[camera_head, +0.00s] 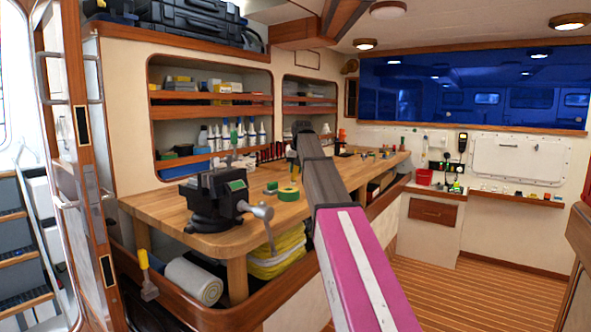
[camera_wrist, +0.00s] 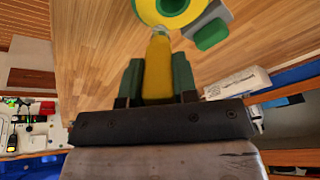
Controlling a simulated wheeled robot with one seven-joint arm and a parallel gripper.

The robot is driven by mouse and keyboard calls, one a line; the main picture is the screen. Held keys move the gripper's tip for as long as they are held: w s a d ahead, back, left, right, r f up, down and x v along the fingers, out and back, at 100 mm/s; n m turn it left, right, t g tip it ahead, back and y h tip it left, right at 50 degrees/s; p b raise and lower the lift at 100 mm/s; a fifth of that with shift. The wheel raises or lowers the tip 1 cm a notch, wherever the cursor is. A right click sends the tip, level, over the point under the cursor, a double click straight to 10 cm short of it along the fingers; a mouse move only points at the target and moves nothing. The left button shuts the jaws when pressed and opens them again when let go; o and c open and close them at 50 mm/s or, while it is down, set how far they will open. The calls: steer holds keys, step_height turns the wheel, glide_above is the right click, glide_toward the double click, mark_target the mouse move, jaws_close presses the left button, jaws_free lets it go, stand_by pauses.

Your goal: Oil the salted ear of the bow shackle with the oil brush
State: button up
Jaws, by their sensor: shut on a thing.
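My gripper (camera_wrist: 157,72) is shut on a yellow handle (camera_wrist: 158,66), which sits between its two green fingers in the wrist view. The handle's working end is not clear, so I cannot tell for sure that it is the oil brush. In the head view my arm reaches over the bench and the gripper is not clear at its far end. A black vise (camera_head: 211,205) stands on the bench's near end. A small grey shape shows above its jaws; I cannot tell whether it is the bow shackle. No salted ear can be made out.
A yellow-handled brush (camera_head: 148,277) hangs at the bench's front left. Bottles line the back wall.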

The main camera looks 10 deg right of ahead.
steer(key=shift+f, duration=0.5)
stand_by(0.8)
steer(key=shift+r, duration=0.1)
steer(key=shift+r, duration=3.45)
steer(key=shift+s, duration=0.1)
